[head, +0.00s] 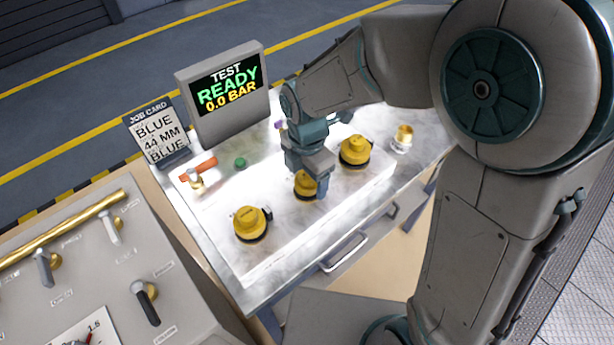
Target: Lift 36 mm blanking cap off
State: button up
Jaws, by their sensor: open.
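Three yellow blanking caps stand in a row on the white bench top: a left cap (251,224), a middle cap (303,187) and a right cap (355,150). No size marks are readable on them. The middle cap looks the smallest. My gripper (309,183) points down, open, at the middle cap, with one finger in front of the cap's right side. The gripper hides the cap's upper part and the other fingertip. I cannot tell whether the fingers touch the cap.
A screen (226,93) reads "TEST READY 0.0 BAR". A job card (156,134) reads "BLUE 44 MM BLUE". An orange-handled valve (198,170), a green knob (240,163) and a brass fitting (403,139) stand nearby. A grey lever panel (85,265) is at lower left.

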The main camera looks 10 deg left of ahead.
jog(key=c, duration=1)
jog(key=shift+c, duration=0.2)
jog(key=shift+r, duration=0.15)
